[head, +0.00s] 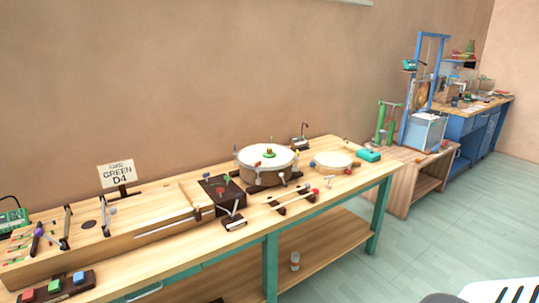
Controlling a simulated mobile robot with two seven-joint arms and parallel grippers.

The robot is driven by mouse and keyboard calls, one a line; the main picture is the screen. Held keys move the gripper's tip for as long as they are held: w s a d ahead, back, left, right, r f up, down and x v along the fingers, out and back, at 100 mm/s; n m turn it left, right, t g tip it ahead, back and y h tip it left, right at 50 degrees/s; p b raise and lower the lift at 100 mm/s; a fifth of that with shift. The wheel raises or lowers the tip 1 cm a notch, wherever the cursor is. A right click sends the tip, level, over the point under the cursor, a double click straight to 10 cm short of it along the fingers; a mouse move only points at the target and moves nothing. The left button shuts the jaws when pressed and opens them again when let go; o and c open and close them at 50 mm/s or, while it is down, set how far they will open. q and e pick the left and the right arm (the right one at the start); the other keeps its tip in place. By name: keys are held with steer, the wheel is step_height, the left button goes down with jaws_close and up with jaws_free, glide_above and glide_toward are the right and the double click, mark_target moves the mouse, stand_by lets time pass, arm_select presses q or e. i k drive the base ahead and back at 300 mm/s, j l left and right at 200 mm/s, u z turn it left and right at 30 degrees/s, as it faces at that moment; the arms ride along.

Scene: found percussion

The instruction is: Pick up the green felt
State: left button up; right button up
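A small green block (55,286) sits at the lower left on a dark holder (66,291), between a red block (27,295) and a blue block (79,278). It looks like the green felt, but its material is too small to tell. Another small green piece (269,153) lies on top of the round drum (250,157). Neither of my grippers is in view.
The long wooden workbench (150,262) runs along the wall.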

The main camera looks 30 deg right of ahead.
mark_target(268, 154)
steer(key=i+l, duration=0.25)
steer(key=i, duration=0.15)
steer(key=i+l+z, duration=0.1)
steer(key=i+l, duration=0.15)
steer(key=i, duration=0.15)
steer(key=i+l, duration=0.25)
steer(key=i, duration=0.15)
steer(key=z, duration=1.4)
